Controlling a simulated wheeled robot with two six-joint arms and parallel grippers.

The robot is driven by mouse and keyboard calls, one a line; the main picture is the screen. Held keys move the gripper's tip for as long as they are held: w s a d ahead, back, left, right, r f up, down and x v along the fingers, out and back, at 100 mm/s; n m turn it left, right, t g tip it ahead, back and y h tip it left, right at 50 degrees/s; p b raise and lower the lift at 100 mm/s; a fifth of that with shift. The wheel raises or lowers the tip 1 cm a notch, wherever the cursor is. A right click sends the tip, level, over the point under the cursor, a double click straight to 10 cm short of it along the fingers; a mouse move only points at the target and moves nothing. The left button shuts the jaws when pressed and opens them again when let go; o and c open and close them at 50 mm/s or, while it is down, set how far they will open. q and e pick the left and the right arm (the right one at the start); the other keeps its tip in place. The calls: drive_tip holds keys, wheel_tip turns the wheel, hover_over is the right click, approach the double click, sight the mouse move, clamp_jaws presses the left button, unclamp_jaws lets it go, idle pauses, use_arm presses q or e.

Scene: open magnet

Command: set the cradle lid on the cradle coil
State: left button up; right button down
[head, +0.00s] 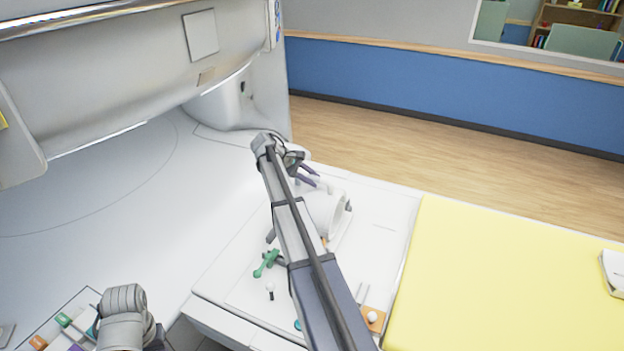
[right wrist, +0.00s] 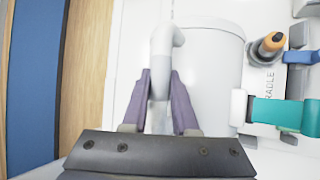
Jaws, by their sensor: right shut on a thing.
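My right gripper (head: 308,176) reaches over the white board by the bore. In the right wrist view its purple fingers (right wrist: 163,88) are shut on the pale bent handle of the cradle lid (right wrist: 165,42). A smooth white rounded shell (right wrist: 208,65) lies beside the handle, and it shows in the head view as a tube-like body (head: 326,208) partly behind my arm. I cannot tell where lid and cradle coil part, or whether they touch. My left wrist (head: 124,312) is at the bottom left; its fingers are not clear.
A green clamp-like piece (head: 266,263) and a small dark-and-white peg (head: 270,292) stand on the white board (head: 235,290). The right wrist view shows an orange-tipped peg (right wrist: 270,43) and a teal clip (right wrist: 280,114). A yellow pad (head: 500,275) lies right. A tray of coloured parts (head: 88,300) is bottom left.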

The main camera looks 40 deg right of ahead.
drive_tip(key=c, duration=0.6)
unclamp_jaws()
drive_tip(key=p+v, duration=0.5)
drive_tip(key=v, duration=0.1)
drive_tip(key=shift+w+a+r, duration=0.1)
drive_tip(key=shift+r, duration=0.35)
drive_tip(key=shift+w+a+r+p, duration=0.15)
drive_tip(key=shift+a+r+p, duration=0.15)
drive_tip(key=shift+a, duration=0.15)
